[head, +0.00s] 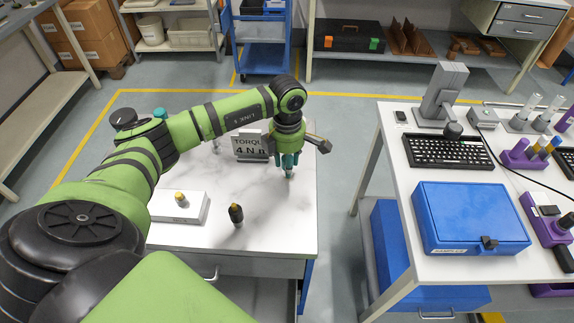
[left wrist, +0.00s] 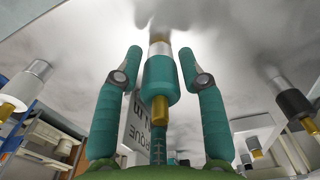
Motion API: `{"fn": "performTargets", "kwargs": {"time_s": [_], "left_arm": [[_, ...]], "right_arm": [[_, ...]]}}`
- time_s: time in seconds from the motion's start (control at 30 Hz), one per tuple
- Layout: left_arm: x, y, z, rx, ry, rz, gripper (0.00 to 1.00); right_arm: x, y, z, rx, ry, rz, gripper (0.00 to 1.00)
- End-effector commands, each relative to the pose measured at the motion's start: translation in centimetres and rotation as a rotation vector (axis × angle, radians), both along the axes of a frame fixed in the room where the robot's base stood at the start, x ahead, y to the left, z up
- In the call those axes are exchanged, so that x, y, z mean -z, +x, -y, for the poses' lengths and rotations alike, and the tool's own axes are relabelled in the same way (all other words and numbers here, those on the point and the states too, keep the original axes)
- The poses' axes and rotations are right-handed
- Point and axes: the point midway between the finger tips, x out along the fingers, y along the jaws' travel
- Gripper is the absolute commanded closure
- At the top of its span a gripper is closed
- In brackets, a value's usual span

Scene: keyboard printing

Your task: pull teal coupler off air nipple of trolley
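The teal coupler (left wrist: 160,80) stands upright on the white trolley top, with a brass end towards me in the left wrist view. Gaps show between the fingers and the coupler, so the gripper is open. In the head view my left gripper (head: 288,165) hides most of the coupler. My right gripper is not in view.
A black coupler (head: 236,214) and a white block (head: 167,207) with a brass-topped fitting stand on the trolley (head: 280,225). A torque sign (head: 250,148) stands close behind my gripper. The right-hand table holds a blue case (head: 470,215) and a keyboard (head: 447,151). A floor gap separates the two.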

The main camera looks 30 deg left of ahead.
Motion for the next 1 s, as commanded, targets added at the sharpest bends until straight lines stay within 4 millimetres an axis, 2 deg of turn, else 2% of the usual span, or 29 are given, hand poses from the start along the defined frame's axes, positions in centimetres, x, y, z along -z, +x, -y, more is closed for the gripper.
{"fn": "performTargets", "kwargs": {"time_s": [0.03, 0.07, 0.17, 0.2, 0.23, 0.27, 0.53, 1.0], "left_arm": [[0.0, 0.0, 0.0, 0.000, 0.000, 0.000, 0.91], [0.0, 0.0, 0.0, 0.000, 0.000, 0.000, 1.00], [0.0, 0.0, 0.0, 0.000, 0.000, 0.000, 1.00], [0.0, 0.0, 0.0, 0.000, 0.000, 0.000, 0.82], [0.0, 0.0, 0.0, 0.000, 0.000, 0.000, 0.94], [0.0, 0.0, 0.0, 0.000, 0.000, 0.000, 1.00], [-0.4, 0.0, 0.0, 0.001, 0.000, 0.000, 1.00], [-2.8, 0.1, 0.0, 0.001, 0.000, 0.004, 1.00]], "right_arm": [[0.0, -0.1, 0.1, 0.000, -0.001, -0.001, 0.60], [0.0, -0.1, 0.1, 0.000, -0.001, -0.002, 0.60], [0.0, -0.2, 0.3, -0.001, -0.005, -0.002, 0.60], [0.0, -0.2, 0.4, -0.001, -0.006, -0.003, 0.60], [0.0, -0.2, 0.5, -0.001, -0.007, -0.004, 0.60], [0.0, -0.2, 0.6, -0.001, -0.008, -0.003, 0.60], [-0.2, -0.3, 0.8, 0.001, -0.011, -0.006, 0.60], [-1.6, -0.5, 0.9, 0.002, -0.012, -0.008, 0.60]]}}
